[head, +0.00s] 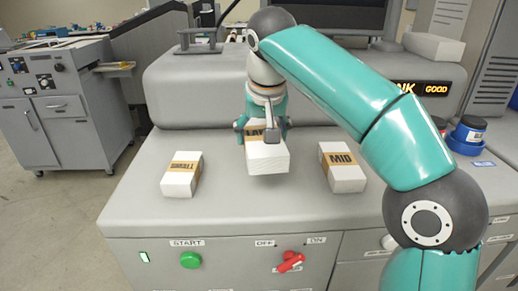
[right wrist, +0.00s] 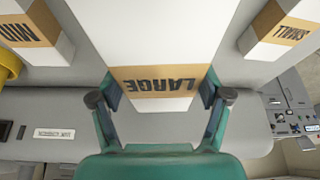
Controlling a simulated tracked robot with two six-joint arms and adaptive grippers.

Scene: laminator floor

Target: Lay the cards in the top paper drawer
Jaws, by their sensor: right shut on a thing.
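Three white card stacks with brown bands show in the head view. The SMALL stack (head: 182,180) lies at left and the MID stack (head: 341,172) at right on the grey machine top. The LARGE stack (head: 267,160) is between them, held by my right gripper (head: 262,130). In the right wrist view the fingers of my right gripper (right wrist: 161,98) press on both sides of the LARGE stack (right wrist: 155,45) at its band. I cannot tell whether this stack touches the surface. No open paper drawer shows. My left gripper is not in view.
The machine front carries a green START button (head: 190,260) and a red switch (head: 290,262). Closed panels lie at lower right, partly behind my right arm. A blue-lidded jar (head: 469,130) stands at right, and a grey console (head: 55,110) stands at left. The machine top's front is clear.

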